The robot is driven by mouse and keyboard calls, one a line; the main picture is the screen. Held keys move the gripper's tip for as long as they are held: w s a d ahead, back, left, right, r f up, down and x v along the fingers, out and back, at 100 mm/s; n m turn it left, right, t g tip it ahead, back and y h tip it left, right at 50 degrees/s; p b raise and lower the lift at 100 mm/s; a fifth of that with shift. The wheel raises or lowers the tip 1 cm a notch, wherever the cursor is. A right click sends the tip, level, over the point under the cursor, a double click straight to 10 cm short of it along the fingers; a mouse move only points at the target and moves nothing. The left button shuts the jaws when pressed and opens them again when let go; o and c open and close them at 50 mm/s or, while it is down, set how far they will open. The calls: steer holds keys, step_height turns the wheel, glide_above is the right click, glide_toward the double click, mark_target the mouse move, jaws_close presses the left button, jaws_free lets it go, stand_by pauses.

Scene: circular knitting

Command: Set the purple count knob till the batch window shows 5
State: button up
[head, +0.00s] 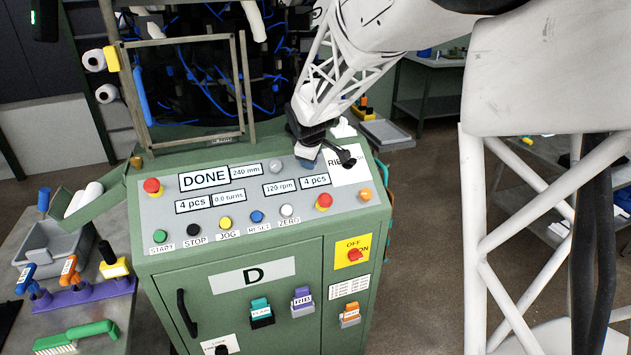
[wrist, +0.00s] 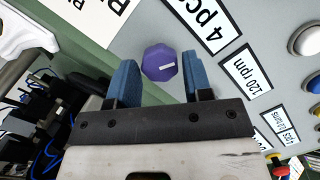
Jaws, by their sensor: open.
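My gripper (head: 307,157) is open over the panel's upper right in the head view and hides the knob there. A window beside the knob reads "4 pcs" (head: 314,181), also in the wrist view (wrist: 205,22). A second window at the panel's left reads "4 pcs" (head: 192,204). I cannot tell which is the batch window.
The panel (head: 265,240) carries a "DONE" window (head: 204,179), a "120 rpm" window (head: 281,187), a row of push buttons and a red stop button (head: 324,201). A black lever (head: 346,160) stands close right of my gripper. A white label lies beside it.

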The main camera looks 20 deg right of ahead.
steer(key=shift+s+d+v, duration=0.15)
steer(key=shift+d+v, duration=0.05)
steer(key=shift+v, duration=1.05)
steer(key=shift+s+d+v, duration=0.15)
steer(key=shift+d+v, duration=0.05)
steer(key=shift+v, duration=1.05)
steer(key=shift+f, duration=0.1)
steer(key=o, duration=0.3)
steer(key=shift+v, duration=3.05)
